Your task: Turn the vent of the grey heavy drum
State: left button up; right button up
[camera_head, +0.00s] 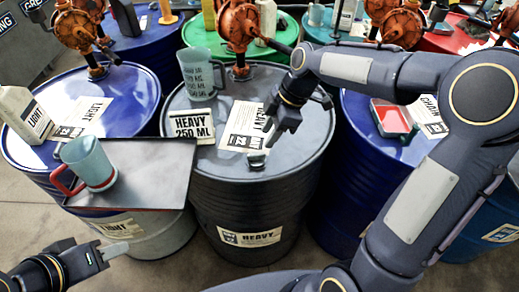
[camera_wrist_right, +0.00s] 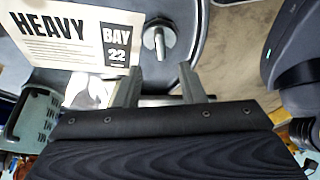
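The grey drum (camera_head: 215,185) stands in the middle of the head view, with HEAVY labels on its top and side. Its vent (camera_head: 257,160), a small metal fitting with a bar, is near the front rim of the lid. In the right wrist view the vent (camera_wrist_right: 158,38) lies beyond my fingertips, roughly centred between them. My right gripper (camera_head: 272,140) points down over the lid, close to the vent. In its wrist view the two fingers (camera_wrist_right: 162,78) are apart with nothing between them. My left gripper (camera_head: 108,252) is low at the left, away from the drum; its opening is unclear.
A HEAVY 250 ML card (camera_head: 191,126) and a grey-green measuring jug (camera_head: 201,75) stand on the grey lid, with an orange pump (camera_head: 240,25) behind. A dark tray (camera_head: 150,165) holding a red-handled jug (camera_head: 90,163) sits at left. Blue drums flank both sides.

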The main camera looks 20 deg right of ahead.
aim_at(257, 153)
jog(key=x, duration=0.7)
jog(key=shift+a+f, duration=0.2)
jog(key=shift+f, duration=0.15)
jog(key=shift+c, duration=0.3)
grip_shut()
